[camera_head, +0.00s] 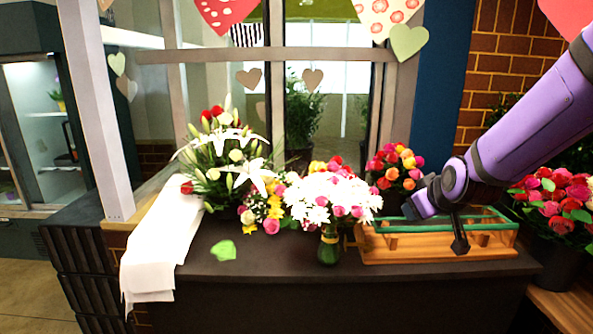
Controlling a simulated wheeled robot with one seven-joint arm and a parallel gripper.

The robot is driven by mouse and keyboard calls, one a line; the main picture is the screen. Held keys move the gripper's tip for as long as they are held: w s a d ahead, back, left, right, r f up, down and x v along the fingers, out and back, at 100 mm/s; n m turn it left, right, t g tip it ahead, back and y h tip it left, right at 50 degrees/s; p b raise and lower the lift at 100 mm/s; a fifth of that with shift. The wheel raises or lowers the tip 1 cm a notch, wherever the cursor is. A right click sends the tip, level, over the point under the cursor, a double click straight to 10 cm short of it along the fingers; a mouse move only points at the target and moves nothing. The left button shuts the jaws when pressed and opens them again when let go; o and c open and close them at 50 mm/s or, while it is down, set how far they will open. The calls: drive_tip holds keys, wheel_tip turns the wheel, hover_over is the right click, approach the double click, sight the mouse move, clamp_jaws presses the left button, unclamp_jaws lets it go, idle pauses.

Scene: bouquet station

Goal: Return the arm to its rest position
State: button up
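My purple arm (535,115) reaches in from the upper right. My gripper (436,230) hangs above the wooden tray at the right end of the dark counter. Its two dark fingers look spread apart, with the tray visible between them and nothing held. The wooden tray (400,252) has a green rail, and part of it is hidden behind the gripper. A bouquet of white and pink flowers (333,195) stands in a small green vase (329,246) to the left of the gripper, apart from it.
White lilies (240,170) and a pink and orange bunch (393,168) stand behind on the counter (270,272). White paper (165,240) drapes over its left end. A green leaf or heart (223,251) lies in front. Potted roses (558,205) stand at right, below my arm.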

drive_tip(key=s+d+r+m+g, duration=0.1)
drive_tip(key=s+r, duration=0.2)
drive_tip(key=s, duration=0.6)
drive_tip(key=s+d+r+m+g, duration=0.1)
drive_tip(key=s+r, duration=0.3)
drive_tip(key=s, duration=0.6)
drive_tip(key=s+r+m+g, duration=0.2)
drive_tip(key=s+r, duration=0.1)
drive_tip(key=s, duration=0.6)
drive_tip(key=shift+s+d+r+m+g, duration=0.15)
drive_tip(key=shift+d+m+g, duration=0.15)
drive_tip(key=shift+d+m, duration=0.1)
